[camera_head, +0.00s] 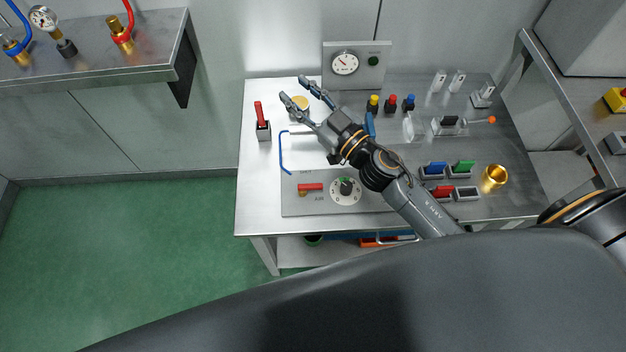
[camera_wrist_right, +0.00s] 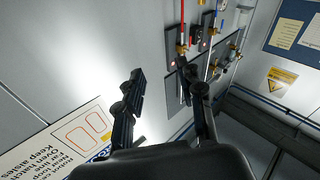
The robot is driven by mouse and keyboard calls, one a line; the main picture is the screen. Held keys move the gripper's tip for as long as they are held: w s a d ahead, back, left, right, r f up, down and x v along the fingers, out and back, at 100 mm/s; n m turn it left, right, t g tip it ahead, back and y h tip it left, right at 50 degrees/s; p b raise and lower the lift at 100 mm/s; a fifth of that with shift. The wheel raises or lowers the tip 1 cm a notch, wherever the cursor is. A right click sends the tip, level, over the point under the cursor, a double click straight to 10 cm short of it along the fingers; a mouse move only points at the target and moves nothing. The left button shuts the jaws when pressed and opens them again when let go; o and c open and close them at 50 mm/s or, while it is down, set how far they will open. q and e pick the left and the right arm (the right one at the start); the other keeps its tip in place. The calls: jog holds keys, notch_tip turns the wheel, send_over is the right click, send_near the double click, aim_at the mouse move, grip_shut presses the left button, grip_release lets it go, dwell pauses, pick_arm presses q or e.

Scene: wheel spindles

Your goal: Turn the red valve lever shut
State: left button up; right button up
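A red lever handle (camera_head: 311,187) lies flat on the grey panel on the table, left of a round dial. A second red lever (camera_head: 260,111) stands upright on a small base at the table's left edge. I cannot tell for certain which one is the valve lever.
A gauge box (camera_head: 357,65) stands at the table's back. Several coloured buttons, switches and a brass cup (camera_head: 494,177) occupy the right side. A blue bent handle (camera_head: 283,153) is near the panel. Wall-mounted valve panels (camera_wrist_right: 188,45) show in the wrist view.

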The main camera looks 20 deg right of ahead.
jog(key=s+a+r+n+g+y, duration=0.1)
jog(key=s+a+n+g+y, duration=0.2)
jog(key=a+n+g+y, duration=0.35)
jog(key=n+g+h, duration=0.1)
jog(key=g+h, duration=0.9)
jog(key=h, duration=0.1)
send_near(310, 185)
jog(key=shift+y, duration=0.25)
jog(key=x, duration=0.4)
jog(key=p+x, duration=0.1)
jog(key=x, duration=0.3)
jog(key=shift+d+f, duration=0.15)
jog(key=shift+d, duration=0.05)
grip_shut()
